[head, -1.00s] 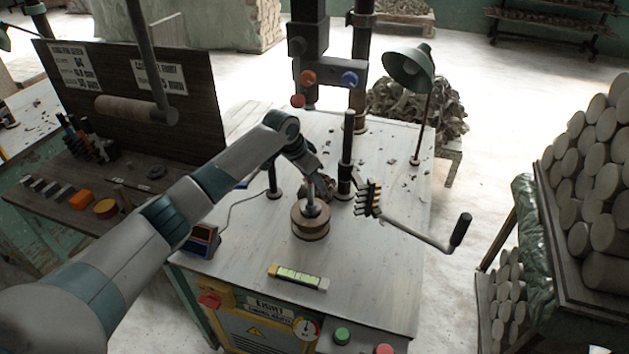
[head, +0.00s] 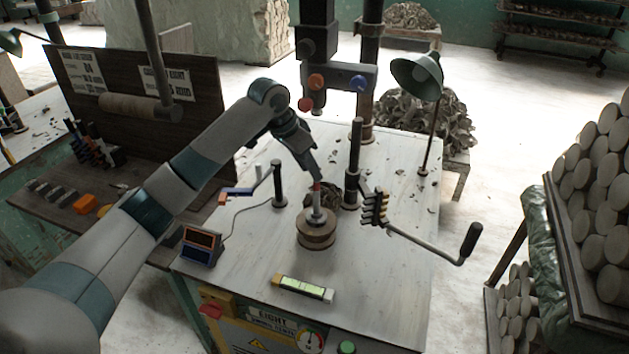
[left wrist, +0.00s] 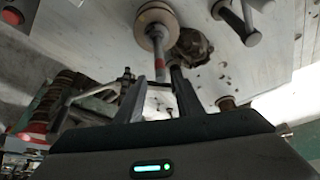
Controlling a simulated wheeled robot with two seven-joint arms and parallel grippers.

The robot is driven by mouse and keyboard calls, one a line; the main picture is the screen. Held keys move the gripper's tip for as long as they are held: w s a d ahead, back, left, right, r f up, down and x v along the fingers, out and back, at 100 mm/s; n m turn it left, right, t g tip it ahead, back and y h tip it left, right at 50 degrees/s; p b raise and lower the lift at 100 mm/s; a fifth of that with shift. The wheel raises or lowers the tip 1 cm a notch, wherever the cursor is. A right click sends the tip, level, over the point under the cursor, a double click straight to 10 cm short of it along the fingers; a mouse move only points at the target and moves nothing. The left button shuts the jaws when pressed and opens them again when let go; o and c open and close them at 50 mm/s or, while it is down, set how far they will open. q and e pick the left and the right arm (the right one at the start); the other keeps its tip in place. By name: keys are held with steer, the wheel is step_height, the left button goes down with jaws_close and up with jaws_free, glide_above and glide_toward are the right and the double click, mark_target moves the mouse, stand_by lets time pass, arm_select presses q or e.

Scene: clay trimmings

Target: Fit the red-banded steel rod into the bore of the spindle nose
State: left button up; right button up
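The steel rod (head: 316,199) with its red band stands upright at the spindle nose (head: 318,217), above the round brown wheel (head: 317,239). In the left wrist view the rod (left wrist: 159,72) runs out of the pale collar of the spindle nose (left wrist: 157,32), so its lower end is hidden in it. How deep it sits I cannot tell. My left gripper (head: 316,180) is at the rod's top. In the wrist view its two fingers (left wrist: 158,80) are apart on either side of the rod, with gaps showing. My right gripper is not in view.
A dark post (head: 355,160) and a toothed holder with a crank handle (head: 425,240) stand right of the spindle. A level (head: 303,288) lies in front. A small display box (head: 201,245) and a short post with an arm (head: 279,185) are left. A green lamp (head: 418,75) stands behind.

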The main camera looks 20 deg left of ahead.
arm_select(q)
steer(key=shift+v, duration=1.05)
